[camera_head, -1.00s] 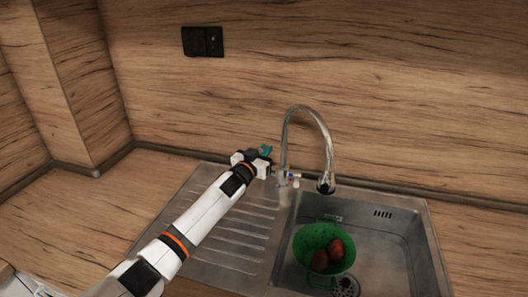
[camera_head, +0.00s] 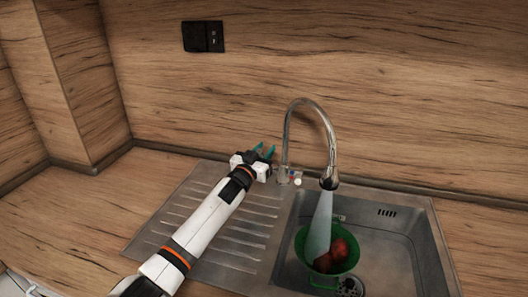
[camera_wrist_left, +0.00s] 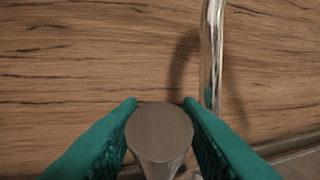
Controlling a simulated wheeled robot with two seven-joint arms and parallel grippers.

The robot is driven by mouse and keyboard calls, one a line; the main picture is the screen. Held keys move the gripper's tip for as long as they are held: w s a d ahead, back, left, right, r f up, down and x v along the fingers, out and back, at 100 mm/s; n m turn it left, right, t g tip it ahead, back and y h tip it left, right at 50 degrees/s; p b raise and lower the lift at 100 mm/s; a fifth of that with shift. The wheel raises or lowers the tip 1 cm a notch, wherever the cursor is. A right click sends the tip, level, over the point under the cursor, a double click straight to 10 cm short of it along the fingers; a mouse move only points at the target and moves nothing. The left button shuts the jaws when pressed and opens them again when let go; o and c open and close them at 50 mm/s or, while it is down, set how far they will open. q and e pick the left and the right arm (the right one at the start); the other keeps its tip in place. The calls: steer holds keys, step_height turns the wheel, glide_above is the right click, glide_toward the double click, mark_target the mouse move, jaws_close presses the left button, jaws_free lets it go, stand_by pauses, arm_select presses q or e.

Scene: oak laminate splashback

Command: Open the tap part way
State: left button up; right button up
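The chrome tap (camera_head: 287,130) stands behind the sink with its tall curved spout over the bowl. Its short handle with red and blue marks (camera_head: 291,176) is low at the base. Water (camera_head: 319,222) runs from the spout into the bowl. My left gripper (camera_head: 264,151) is just left of the tap's base, its teal fingers apart. In the left wrist view the fingers (camera_wrist_left: 160,103) flank a grey round-ended part I cannot identify; the spout (camera_wrist_left: 212,55) rises to the right. My right gripper is not in view.
A green colander (camera_head: 307,277) with dark red round items (camera_head: 341,248) sits in the steel sink (camera_head: 396,235), under the water. The ribbed drainboard (camera_head: 225,235) lies beneath my left arm. A black socket (camera_head: 203,37) is on the wood wall. The left counter is clear.

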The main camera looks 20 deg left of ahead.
arm_select(q)
steer(key=shift+o, duration=0.2)
steer(key=shift+s+p, duration=0.3)
steer(key=shift+p, duration=0.1)
steer(key=p+v, duration=0.6)
steer(key=v, duration=0.5)
steer(key=shift+s, duration=0.2)
steer(key=shift+a+f, duration=0.1)
steer(key=shift+a, duration=0.05)
